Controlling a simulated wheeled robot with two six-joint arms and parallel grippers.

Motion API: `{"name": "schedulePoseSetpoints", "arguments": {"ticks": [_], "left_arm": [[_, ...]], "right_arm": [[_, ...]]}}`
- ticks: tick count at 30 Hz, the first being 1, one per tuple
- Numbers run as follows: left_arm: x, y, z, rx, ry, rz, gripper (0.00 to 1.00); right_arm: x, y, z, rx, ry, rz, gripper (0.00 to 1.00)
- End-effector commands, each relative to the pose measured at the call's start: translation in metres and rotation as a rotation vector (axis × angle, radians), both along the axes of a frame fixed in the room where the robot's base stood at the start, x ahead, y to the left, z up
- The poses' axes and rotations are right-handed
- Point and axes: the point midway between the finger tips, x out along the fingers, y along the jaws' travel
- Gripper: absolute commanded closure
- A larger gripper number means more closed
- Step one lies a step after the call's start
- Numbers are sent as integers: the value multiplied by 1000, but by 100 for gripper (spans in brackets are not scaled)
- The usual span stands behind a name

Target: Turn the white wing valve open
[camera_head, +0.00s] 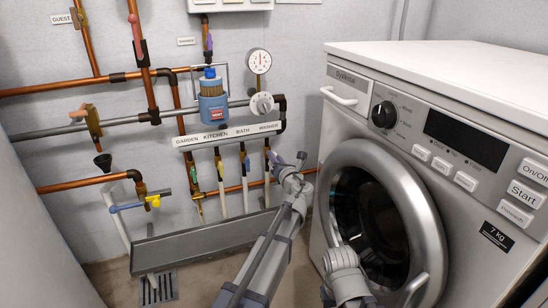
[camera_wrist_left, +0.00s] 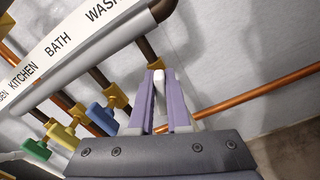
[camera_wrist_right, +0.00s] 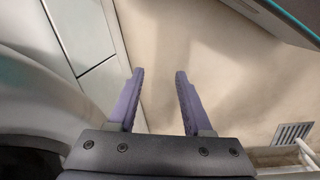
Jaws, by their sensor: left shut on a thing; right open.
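The white wing valve (camera_wrist_left: 159,83) sits on the rightmost branch of the manifold, under the WASHER end of the label strip. In the left wrist view my left gripper (camera_wrist_left: 160,75) is shut on it, one lilac finger on each side; the fingers hide part of the valve. In the head view my left gripper (camera_head: 290,161) is at the manifold's right end, and the valve is hard to make out there. My right gripper (camera_wrist_right: 157,82) is open and empty above the floor beside the washing machine.
A blue valve (camera_wrist_left: 103,118), a yellow valve (camera_wrist_left: 62,136) and a green valve (camera_wrist_left: 37,150) sit on the neighbouring branches. A copper pipe (camera_wrist_left: 260,90) runs behind. The washing machine (camera_head: 350,120) stands close on the right, and a grey trough (camera_head: 200,238) lies below the manifold.

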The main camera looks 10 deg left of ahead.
Motion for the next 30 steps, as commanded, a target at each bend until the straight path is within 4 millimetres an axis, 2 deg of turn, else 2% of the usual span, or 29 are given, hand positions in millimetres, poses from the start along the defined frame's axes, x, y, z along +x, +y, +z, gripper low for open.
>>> {"name": "schedulePoseSetpoints", "arguments": {"ticks": [5, 15, 27, 28, 30], "left_arm": [[-1, 1, 0, -57, -38, 0, 100], [-3, 4, 1, -324, -217, 0, 100], [-3, 4, 1, -361, -242, 0, 100], [-3, 4, 1, -361, -242, 0, 83], [-3, 4, 1, -361, -242, 0, 75]], "right_arm": [[0, 0, 1, 0, 0, 0, 50], [0, 0, 1, 0, 0, 0, 50], [0, 0, 1, 0, 0, 0, 50], [0, 0, 1, 0, 0, 0, 50], [0, 0, 1, 0, 0, 0, 50]]}}
